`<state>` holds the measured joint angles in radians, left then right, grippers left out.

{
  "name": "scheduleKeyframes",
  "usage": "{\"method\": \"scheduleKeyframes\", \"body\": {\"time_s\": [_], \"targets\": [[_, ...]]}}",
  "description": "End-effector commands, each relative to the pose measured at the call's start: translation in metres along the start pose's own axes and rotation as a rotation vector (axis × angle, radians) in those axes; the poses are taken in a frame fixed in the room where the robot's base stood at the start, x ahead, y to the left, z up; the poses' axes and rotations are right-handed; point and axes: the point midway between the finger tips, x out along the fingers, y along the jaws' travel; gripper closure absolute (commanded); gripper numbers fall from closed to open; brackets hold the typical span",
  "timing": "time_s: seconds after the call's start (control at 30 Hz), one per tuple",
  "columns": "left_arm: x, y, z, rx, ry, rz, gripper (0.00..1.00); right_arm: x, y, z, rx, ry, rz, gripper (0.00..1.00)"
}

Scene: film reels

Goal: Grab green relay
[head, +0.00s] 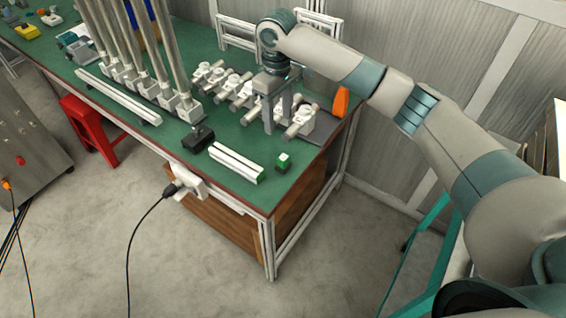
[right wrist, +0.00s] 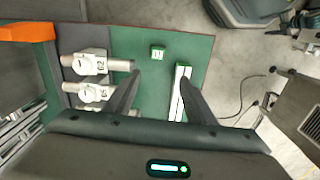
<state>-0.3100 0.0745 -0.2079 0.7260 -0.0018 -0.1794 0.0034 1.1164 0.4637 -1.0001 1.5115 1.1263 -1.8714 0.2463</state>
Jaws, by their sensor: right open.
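The green relay (head: 283,162) is a small green block with a white top. It stands upright on the green table top (head: 225,139) near the front right corner. In the right wrist view the relay (right wrist: 157,52) shows ahead, between the line of the two fingers and beyond their tips. My right gripper (head: 280,125) is open and points down above the row of grey fittings, behind the relay and apart from it. Its two spread fingers (right wrist: 160,82) show with nothing between them. My left gripper is not in view.
White slotted bars (head: 237,163) lie left of the relay, with a black block (head: 198,138) beyond. An orange piece (head: 341,101) is at the right edge. Tall metal posts rise at the left.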

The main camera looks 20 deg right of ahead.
Motion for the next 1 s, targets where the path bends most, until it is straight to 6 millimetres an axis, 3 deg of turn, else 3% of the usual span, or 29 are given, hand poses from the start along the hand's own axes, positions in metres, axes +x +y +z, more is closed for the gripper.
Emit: {"method": "scheduleKeyframes", "body": {"time_s": [0.17, 0.57, 0.73, 1.0], "targets": [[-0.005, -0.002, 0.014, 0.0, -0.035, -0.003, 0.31, 0.018, 0.0, 0.001, 0.0, -0.003, -0.001, 0.5], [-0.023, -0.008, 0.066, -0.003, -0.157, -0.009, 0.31, 0.088, 0.0, 0.002, 0.001, -0.004, -0.001, 0.5], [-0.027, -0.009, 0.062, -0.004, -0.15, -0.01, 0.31, 0.11, 0.0, 0.001, 0.0, -0.002, 0.0, 0.5], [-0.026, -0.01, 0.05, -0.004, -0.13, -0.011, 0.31, 0.119, 0.001, 0.001, 0.0, 0.0, 0.0, 0.5]]}}
